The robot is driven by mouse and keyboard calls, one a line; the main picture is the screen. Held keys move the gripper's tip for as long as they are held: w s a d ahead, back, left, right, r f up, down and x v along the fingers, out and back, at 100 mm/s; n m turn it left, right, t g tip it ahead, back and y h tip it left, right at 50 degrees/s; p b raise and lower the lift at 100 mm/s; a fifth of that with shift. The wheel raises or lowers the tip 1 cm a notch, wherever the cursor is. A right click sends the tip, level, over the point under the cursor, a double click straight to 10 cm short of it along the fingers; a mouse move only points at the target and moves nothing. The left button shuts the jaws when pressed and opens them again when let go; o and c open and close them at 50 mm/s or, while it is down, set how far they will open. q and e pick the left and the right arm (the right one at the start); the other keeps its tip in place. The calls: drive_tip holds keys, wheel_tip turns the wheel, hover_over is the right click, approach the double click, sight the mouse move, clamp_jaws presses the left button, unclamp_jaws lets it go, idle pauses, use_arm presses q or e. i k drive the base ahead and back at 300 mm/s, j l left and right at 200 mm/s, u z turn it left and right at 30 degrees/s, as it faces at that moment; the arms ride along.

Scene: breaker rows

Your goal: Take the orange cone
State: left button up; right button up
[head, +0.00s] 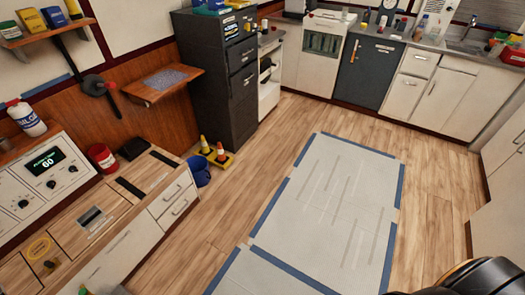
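Two small orange cones with pale bands stand close together on the floor, one at the left (204,146) and one at the right (221,154). They are in the left half of the head view, in front of the dark cabinet. Yellow shows at floor level around them. I cannot tell which one the task means. Neither gripper shows its fingers in the head view. A dark rounded part of my own arm shows at the bottom right corner, far from the cones.
A blue bucket (199,172) stands right in front of the cones, beside the drawer bench (168,203). A dark filing cabinet (229,95) stands behind them. A wooden wall shelf (150,93) juts out at the left. The wood floor to their right is clear, with a pale blue-edged mat (340,180).

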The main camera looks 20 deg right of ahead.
sight(221, 159)
drive_tip(key=i+l+u, duration=0.15)
drive_tip(key=i+l, duration=0.2)
drive_tip(key=i, duration=0.25)
drive_tip(key=i+l+u, duration=0.15)
drive_tip(key=i+l, duration=0.3)
drive_tip(key=i, duration=0.15)
drive_tip(key=i+l+u, duration=0.15)
drive_tip(key=i+l, duration=0.35)
drive_tip(key=i+l+u, duration=0.15)
drive_tip(key=i+l, duration=0.45)
drive_tip(key=i+l+u, duration=0.15)
drive_tip(key=i+l, duration=0.35)
drive_tip(key=l, duration=0.15)
drive_tip(key=i+l+u, duration=0.15)
drive_tip(key=i+l, duration=0.3)
drive_tip(key=l, duration=0.25)
